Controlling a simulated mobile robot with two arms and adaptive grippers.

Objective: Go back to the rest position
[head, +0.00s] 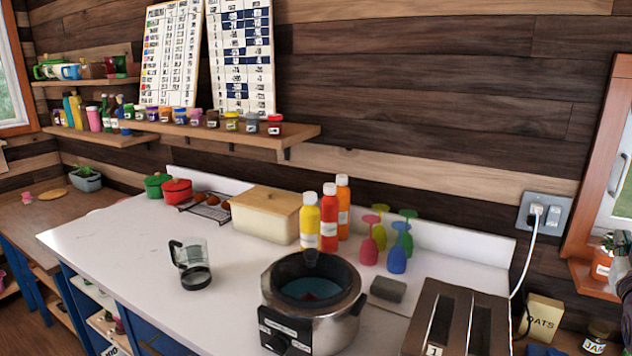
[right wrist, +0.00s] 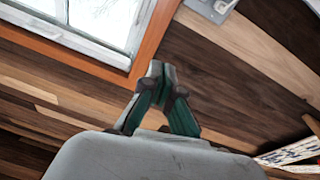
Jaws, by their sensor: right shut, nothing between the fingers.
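My right gripper (right wrist: 158,72) shows in the right wrist view with its fingertips together and nothing between them. Behind it are the wood plank wall and a window. In the head view only part of my right gripper or wrist (head: 624,275) shows, at the right edge beside the window sill, clear of the worktop. My left gripper is in neither view.
The white worktop (head: 130,250) holds a slow cooker (head: 340,325), a toaster (head: 419,325), a glass jug (head: 191,262), sauce bottles (head: 307,225), coloured goblets (head: 369,250) and a bread box (head: 262,218). A potted plant (head: 602,264) stands near my right arm. The worktop's front left is clear.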

